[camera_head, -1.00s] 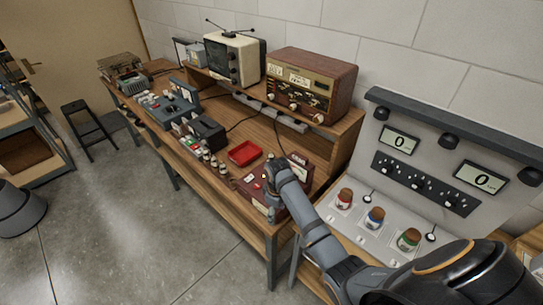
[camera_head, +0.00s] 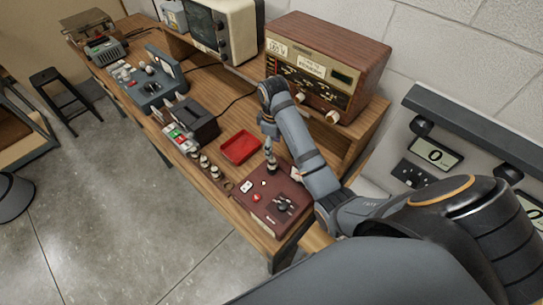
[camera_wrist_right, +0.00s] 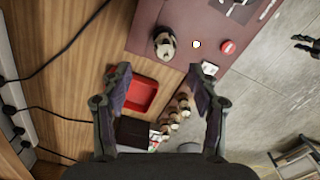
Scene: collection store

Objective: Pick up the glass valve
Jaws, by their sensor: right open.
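A small upright valve-like piece with a dark base (camera_head: 271,168) stands on the maroon tester box (camera_head: 262,212), near its back edge. In the right wrist view this piece (camera_wrist_right: 165,43) shows from above, with a pale and dark top; its glass is hard to make out. Several similar valves (camera_head: 204,163) stand in a row left of the tester; they also show in the right wrist view (camera_wrist_right: 178,113). My right gripper (camera_wrist_right: 163,73) is open and empty, pointing down, with the upright piece just beyond and between its fingertips. My left gripper is out of view.
A red tray (camera_head: 240,147) lies beside the tester, and a dark box (camera_head: 192,119) stands behind the valve row. A wooden radio (camera_head: 326,66) stands on the raised shelf. Black cables cross the bench.

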